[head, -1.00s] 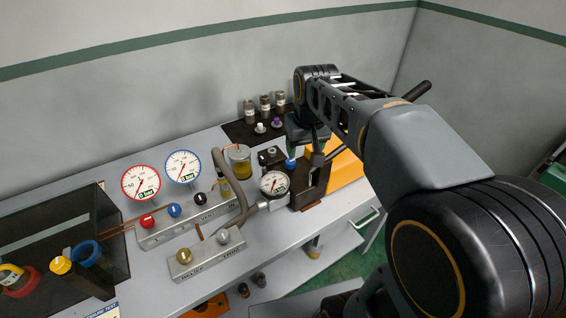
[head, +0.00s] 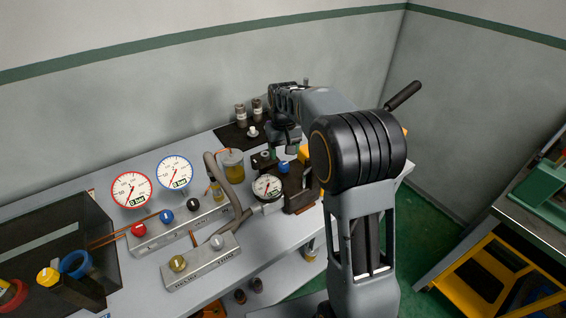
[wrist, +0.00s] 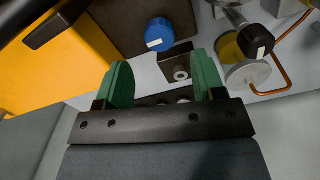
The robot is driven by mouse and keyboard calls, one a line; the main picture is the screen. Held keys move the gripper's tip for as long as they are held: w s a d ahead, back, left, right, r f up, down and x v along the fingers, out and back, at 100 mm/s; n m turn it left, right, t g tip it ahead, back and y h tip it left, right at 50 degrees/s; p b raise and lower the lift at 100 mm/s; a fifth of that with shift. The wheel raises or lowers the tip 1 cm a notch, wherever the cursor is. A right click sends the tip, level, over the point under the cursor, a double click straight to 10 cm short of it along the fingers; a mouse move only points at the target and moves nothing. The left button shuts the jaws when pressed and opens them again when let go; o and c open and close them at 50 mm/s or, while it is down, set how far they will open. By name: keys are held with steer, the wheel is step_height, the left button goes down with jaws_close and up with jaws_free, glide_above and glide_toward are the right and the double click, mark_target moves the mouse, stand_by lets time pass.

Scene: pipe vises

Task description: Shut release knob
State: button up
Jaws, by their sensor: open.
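A blue knob (head: 284,167) with a white mark sits on the dark block (head: 298,197) beside a round dial gauge (head: 267,187). It also shows in the wrist view (wrist: 160,33), ahead of the fingers and apart from them. No label on it is readable. My gripper (wrist: 161,75) is open and empty, with two green pads. In the head view my gripper (head: 286,146) hangs above and behind the blue knob, partly hidden by its own body.
Left of the block are a hose (head: 229,180), a yellow-fluid jar (head: 233,164), a knobbed manifold (head: 190,222) and a RELIEF/TRIM block (head: 200,264). Small bottles (head: 240,115) stand at the back. A yellow body (wrist: 50,65) lies beside the knob in the wrist view.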

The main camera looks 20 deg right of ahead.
mark_target(284, 164)
steer(key=shift+f, duration=2.7)
steer(key=shift+c, duration=0.2)
steer(key=c, duration=0.9)
